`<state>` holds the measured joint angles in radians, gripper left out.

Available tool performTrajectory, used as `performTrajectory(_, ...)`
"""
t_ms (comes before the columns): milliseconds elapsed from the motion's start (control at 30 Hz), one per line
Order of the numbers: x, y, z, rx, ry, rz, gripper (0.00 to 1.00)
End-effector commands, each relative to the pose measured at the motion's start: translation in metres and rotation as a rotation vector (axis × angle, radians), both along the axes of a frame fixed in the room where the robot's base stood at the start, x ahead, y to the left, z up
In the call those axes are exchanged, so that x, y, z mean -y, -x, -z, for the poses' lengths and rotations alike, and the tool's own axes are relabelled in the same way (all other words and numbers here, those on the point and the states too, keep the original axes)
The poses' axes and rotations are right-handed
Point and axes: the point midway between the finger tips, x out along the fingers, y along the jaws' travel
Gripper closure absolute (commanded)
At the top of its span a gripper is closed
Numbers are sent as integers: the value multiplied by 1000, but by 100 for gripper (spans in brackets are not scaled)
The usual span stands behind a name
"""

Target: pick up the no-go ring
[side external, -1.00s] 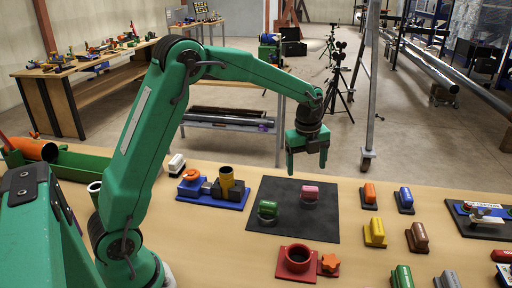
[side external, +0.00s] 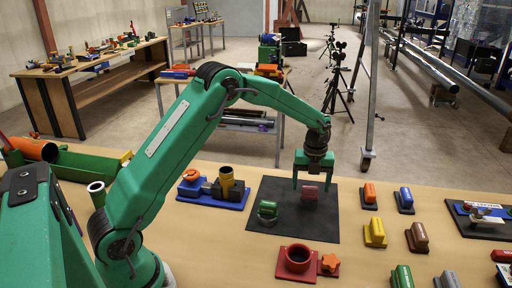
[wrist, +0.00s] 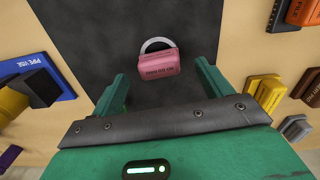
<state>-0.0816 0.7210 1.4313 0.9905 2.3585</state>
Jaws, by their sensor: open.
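The no-go ring, a grey ring with a pink labelled grip (side external: 309,193), sits on the dark mat (side external: 273,225). In the wrist view, its pink grip (wrist: 159,65) lies between my fingers, and part of the ring shows beyond it; the small label is hard to read. My gripper (side external: 312,182) points down over it, open, with a finger on either side and a gap at each side. It also shows in the wrist view (wrist: 161,78), empty. How far the fingertips are above the mat is hard to tell.
A similar ring with a green grip (side external: 268,208) stands on the mat at left. A blue pipe vise (side external: 228,203) is further left and a red flanged piece (side external: 296,260) in front. Several coloured labelled blocks, including a yellow one (side external: 375,231), stand to the right.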

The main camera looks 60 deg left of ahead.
Motion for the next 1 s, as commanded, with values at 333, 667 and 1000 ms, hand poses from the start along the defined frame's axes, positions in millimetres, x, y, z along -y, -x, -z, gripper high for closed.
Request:
performTrajectory(333, 0, 0, 8, 0, 0, -1, 22)
performTrajectory(667, -2, -1, 44, -1, 0, -1, 22)
performTrajectory(1000, -2, -1, 55, 1, 0, -1, 22)
